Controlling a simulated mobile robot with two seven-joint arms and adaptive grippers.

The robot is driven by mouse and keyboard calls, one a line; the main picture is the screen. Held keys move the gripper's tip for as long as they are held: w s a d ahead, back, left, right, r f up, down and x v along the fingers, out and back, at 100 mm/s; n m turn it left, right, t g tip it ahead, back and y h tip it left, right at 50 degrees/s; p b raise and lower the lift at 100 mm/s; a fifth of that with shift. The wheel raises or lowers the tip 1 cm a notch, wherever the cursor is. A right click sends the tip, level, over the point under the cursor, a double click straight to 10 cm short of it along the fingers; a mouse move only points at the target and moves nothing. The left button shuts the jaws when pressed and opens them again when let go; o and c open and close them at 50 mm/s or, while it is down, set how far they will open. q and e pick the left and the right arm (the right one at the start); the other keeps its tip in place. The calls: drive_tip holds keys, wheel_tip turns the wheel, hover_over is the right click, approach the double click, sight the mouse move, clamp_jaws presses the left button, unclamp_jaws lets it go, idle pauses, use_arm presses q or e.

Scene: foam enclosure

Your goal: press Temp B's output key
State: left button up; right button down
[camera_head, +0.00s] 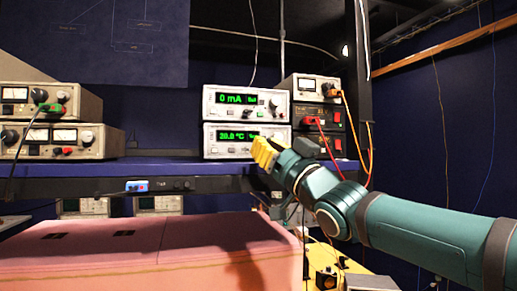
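The lower white instrument (228,150) on the shelf shows a green 20.0 °C reading, so it is a temperature unit. I cannot read a Temp B label on it. My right gripper (263,153) has yellow fingertips lying together, shut with nothing seen between them. It comes in from the right and covers the lower right part of this unit's face. I cannot tell whether the fingertips touch the panel. The output key cannot be made out at this size. My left gripper is not in view.
A similar white unit (223,104) reading 0 mA sits directly above. Dark supplies (324,117) with red and orange cables stand close on the right. Beige instruments (88,142) are at the left. The blue shelf (165,168) is clear between them. A pink foam block (130,250) lies in front.

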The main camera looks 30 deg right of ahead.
drive_tip(key=shift+w+d+p, duration=0.25)
drive_tip(key=shift+w+p, duration=0.05)
drive_tip(key=shift+w, duration=0.7)
drive_tip(key=shift+w+d+p, duration=0.2)
drive_tip(key=shift+w+p, duration=0.05)
drive_tip(key=shift+w, duration=0.7)
drive_tip(key=shift+w+d+p, duration=0.25)
drive_tip(key=shift+w+p, duration=0.05)
drive_tip(key=shift+w, duration=0.7)
drive_tip(key=shift+w, duration=0.15)
drive_tip(key=shift+w+d, duration=0.1)
drive_tip(key=shift+w, duration=0.1)
drive_tip(key=shift+w+d+r, duration=0.1)
drive_tip(key=shift+w+r, duration=0.05)
drive_tip(key=shift+r, duration=0.1)
idle(0.6)
drive_tip(key=shift+d+f, duration=0.1)
drive_tip(key=shift+f, duration=0.2)
drive_tip(key=shift+d+f, duration=0.1)
